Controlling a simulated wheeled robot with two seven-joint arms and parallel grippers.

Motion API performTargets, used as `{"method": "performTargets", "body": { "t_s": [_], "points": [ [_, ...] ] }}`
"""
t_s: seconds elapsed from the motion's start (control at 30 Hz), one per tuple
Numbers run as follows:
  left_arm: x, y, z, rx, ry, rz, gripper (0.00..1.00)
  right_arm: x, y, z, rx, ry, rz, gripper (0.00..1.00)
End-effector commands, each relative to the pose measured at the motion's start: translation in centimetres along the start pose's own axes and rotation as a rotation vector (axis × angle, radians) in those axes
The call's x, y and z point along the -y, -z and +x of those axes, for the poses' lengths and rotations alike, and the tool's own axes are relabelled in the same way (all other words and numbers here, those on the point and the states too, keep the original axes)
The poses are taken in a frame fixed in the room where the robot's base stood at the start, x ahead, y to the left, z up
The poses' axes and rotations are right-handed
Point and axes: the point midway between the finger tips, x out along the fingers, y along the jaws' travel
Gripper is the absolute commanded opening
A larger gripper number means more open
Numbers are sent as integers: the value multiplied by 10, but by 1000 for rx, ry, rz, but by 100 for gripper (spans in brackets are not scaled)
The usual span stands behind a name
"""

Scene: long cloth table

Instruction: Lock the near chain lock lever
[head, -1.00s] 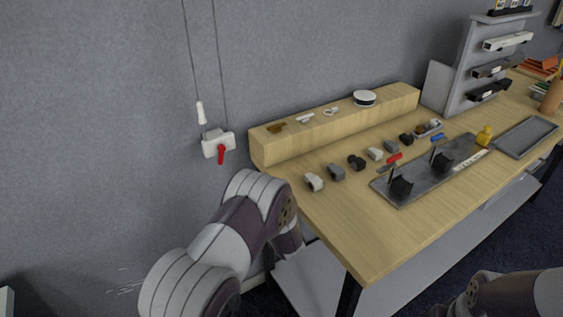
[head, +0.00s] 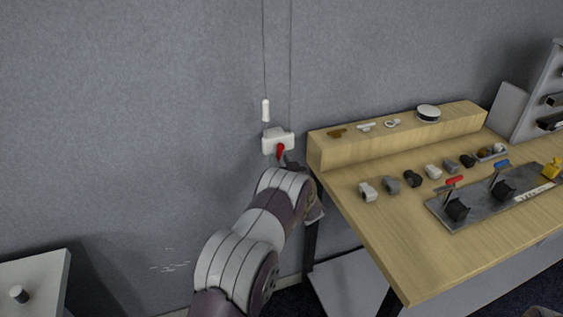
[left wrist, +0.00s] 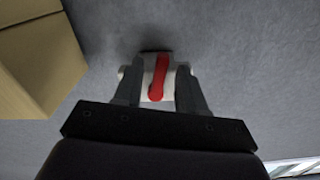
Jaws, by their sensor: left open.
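The chain lock is a small white box (head: 273,139) on the grey wall, left of the table. Its red lever (head: 281,151) hangs down from the box's front. Two thin chains rise from it, and a white pull handle (head: 266,110) hangs on one. My left gripper (head: 284,162) is just below the lever, its tips mostly hidden behind my arm. In the left wrist view the gripper (left wrist: 158,80) is open, with its fingers on either side of the white box and the red lever (left wrist: 159,74) between them. I cannot tell whether they touch. My right gripper is out of view.
The wooden table (head: 385,240) with its raised ledge (head: 400,145) stands close to the right of my left arm. It holds several small parts and a grey plate (head: 475,212) with clamps. A white surface (head: 45,280) stands at lower left. The wall left of the lock is bare.

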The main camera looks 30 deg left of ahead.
Motion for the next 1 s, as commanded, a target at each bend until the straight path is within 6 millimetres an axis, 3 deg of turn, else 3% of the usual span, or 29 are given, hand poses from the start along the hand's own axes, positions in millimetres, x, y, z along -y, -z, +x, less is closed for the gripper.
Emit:
{"method": "performTargets", "body": {
  "t_s": [0.03,0.07,0.17,0.33,0.5,0.63,0.83,0.87,0.93,1.0],
  "points": [
    [0,0,0,0,0,0,40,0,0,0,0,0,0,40],
    [0,0,0,0,0,0,34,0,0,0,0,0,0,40],
    [0,0,0,0,0,0,1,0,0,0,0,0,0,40],
    [-1,-2,0,0,0,-9,0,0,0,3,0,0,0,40],
    [-8,-6,0,-2,0,-183,0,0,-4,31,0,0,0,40],
    [-9,0,0,-1,1,-254,0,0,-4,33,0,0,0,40],
    [-9,1,0,1,0,-254,0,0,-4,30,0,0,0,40],
    [-9,1,0,1,0,-254,18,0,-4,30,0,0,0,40],
    [-9,1,0,1,0,-254,40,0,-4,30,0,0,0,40],
    [-9,1,0,1,0,-253,40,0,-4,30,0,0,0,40]
  ]
}}
